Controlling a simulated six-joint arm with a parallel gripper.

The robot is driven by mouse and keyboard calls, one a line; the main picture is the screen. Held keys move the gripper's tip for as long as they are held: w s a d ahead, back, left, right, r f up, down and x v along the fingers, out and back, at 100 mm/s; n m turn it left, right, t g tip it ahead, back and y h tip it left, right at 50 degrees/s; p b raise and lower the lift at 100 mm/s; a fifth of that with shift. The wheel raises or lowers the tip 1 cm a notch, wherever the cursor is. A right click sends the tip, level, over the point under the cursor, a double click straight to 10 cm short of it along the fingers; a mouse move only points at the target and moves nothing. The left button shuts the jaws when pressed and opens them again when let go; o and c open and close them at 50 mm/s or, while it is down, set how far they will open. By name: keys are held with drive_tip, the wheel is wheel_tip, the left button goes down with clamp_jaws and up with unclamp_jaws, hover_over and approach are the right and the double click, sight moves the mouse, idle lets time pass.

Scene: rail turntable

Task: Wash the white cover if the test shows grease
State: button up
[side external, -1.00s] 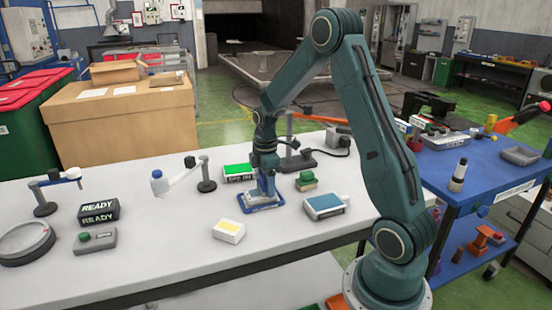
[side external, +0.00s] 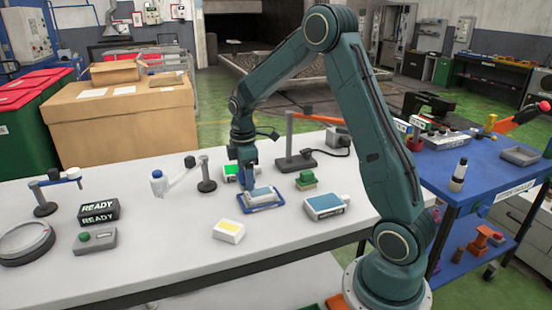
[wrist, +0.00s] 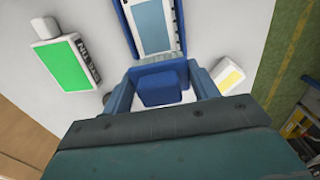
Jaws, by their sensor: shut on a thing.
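My gripper (side external: 248,186) is low over the left side of a blue-rimmed tray (side external: 247,207) near the table's middle. A white, flat-topped piece (side external: 264,194), possibly the cover, lies in the tray. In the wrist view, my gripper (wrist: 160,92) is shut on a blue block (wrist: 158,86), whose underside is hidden. Ahead of the block, the blue frame (wrist: 127,20) surrounds a pale panel (wrist: 155,25). I cannot tell whether the held block touches the white piece. No grease is visible.
A green-screened unit (side external: 231,172) stands behind the tray, a white-yellow box (side external: 229,231) in front. A blue-topped box (side external: 323,206) and green block (side external: 306,180) stand right. Left are a bottle (side external: 158,184), READY sign (side external: 98,211), button box (side external: 95,240) and round dish (side external: 25,243).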

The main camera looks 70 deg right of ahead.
drive_tip(key=shift+r, duration=2.25)
drive_tip(key=shift+s+a+r, duration=0.15)
drive_tip(key=shift+s+r, duration=0.1)
drive_tip(key=shift+r, duration=0.05)
drive_tip(key=s+a+r, duration=0.6)
drive_tip(key=s+r, duration=0.2)
drive_tip(key=s, duration=0.3)
drive_tip(key=shift+a, duration=0.25)
drive_tip(key=shift+s, duration=0.1)
wheel_tip(320, 180, down, 16)
drive_tip(key=shift+f, duration=0.1)
